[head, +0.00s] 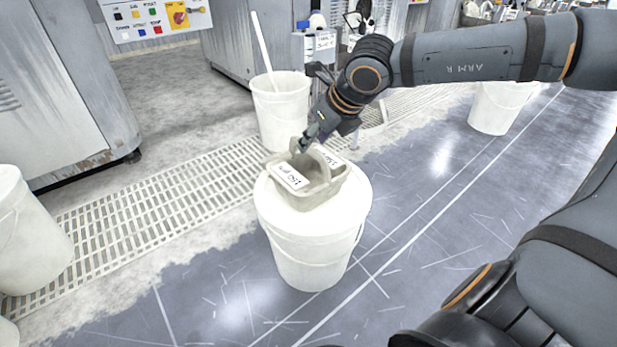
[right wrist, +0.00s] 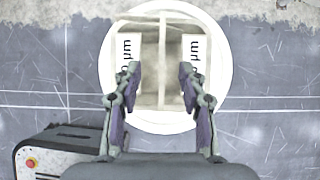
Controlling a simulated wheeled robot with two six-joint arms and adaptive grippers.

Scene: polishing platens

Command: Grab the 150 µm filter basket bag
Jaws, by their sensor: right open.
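The pale grey-beige filter basket bag (head: 297,200) sits on the lid of a white bucket (head: 312,262). It has an arched handle and white labels; the near label appears to read 150 µm. My right gripper (head: 306,143) is just above the basket, by its handle. In the right wrist view my right gripper (right wrist: 159,74) is open, its fingers on either side of the handle bar (right wrist: 162,50) that runs across the basket. I cannot tell whether the fingers touch anything. My left gripper is not in view.
A white bucket (head: 283,112) with a stick in it stands behind, beside a grey machine. Other white buckets stand at the left (head: 28,235) and right (head: 498,106). A floor grating (head: 150,205) runs along the left.

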